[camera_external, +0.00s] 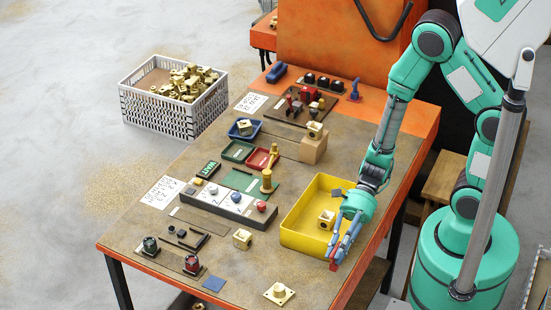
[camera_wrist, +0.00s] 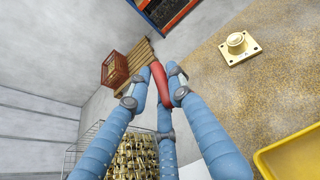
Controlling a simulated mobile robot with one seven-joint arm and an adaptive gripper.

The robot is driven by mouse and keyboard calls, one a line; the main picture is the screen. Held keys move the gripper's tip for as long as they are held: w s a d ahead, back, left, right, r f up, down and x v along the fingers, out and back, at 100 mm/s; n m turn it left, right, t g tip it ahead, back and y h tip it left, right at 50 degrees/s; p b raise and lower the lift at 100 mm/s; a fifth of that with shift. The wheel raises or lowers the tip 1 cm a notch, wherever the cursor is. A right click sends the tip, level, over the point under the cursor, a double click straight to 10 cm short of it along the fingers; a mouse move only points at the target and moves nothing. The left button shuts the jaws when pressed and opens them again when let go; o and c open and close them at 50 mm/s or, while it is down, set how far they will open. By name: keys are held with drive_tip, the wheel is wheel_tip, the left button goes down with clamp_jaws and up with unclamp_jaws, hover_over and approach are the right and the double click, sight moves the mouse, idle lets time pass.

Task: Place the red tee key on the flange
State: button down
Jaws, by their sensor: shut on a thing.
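My gripper (camera_external: 338,252) has blue fingers, also seen in the wrist view (camera_wrist: 158,94). It is shut on the red tee key (camera_wrist: 160,78). The red key also shows small at the fingertips in the external view (camera_external: 333,266), by the near right corner of the yellow tray. Part of the key is hidden by the fingers. The brass flange (camera_external: 279,293), a square plate with a round raised boss, lies at the table's near edge. It is apart from the key, at upper right in the wrist view (camera_wrist: 239,47).
The yellow tray (camera_external: 294,238) with a brass fitting (camera_external: 326,220) stands beside my gripper. Another brass fitting (camera_external: 242,239) and a blue square (camera_external: 214,284) lie to the left. The table (camera_external: 250,275) is bare around the flange. A crate of brass parts (camera_external: 158,122) stands on the floor.

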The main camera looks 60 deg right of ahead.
drive_tip(key=w+a+f+b, duration=0.1)
drive_tip(key=w+a+b, duration=0.1)
drive_tip(key=w+a, duration=0.7)
drive_tip(key=w, duration=0.4)
drive_tip(key=shift+a+f, duration=0.2)
drive_tip(key=shift+f, duration=0.05)
drive_tip(key=shift+f+b, duration=0.5)
drive_tip(key=shift+f, duration=1.25)
drive_tip(key=shift+f, duration=0.1)
drive_tip(key=c, duration=1.6)
unclamp_jaws()
drive_tip(key=shift+o, duration=0.2)
